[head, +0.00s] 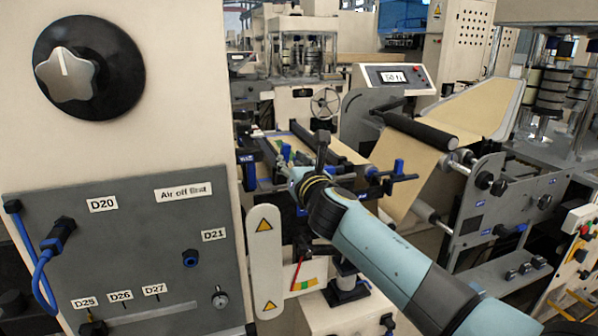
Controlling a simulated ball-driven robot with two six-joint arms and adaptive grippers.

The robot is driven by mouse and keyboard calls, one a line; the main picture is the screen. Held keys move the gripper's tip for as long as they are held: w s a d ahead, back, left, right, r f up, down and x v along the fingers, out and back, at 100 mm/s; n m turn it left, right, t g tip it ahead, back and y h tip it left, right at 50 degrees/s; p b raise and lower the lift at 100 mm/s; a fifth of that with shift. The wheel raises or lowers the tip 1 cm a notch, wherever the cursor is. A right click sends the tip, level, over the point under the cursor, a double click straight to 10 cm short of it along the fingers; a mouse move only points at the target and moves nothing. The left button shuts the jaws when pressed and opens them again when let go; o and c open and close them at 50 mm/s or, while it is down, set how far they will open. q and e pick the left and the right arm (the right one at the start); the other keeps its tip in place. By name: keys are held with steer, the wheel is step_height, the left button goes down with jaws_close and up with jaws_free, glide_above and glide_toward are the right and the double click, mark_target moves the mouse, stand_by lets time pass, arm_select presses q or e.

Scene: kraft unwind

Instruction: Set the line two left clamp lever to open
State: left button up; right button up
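My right arm reaches in from the lower right. Its gripper (284,168) is at the web frame behind the grey panel, small and partly hidden by the wrist, so I cannot tell whether its fingers are open or shut or touch anything. A black upright handle (322,148) shows just beyond the wrist. Blue clamp-like parts show near the gripper (286,151) and to its right (398,166). No readable label marks which part is the line two left clamp lever, and its setting cannot be told. My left gripper is not in view.
A grey panel (130,245) with a blue cable and labels such as D20 and D21 stands close at left, below a large knob (66,72). A white guard post (267,262) stands beside it. Brown web (405,165) and rollers lie right of the gripper, below a display console (394,78).

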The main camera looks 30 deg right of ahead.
steer(key=v, duration=0.6)
stand_by(0.3)
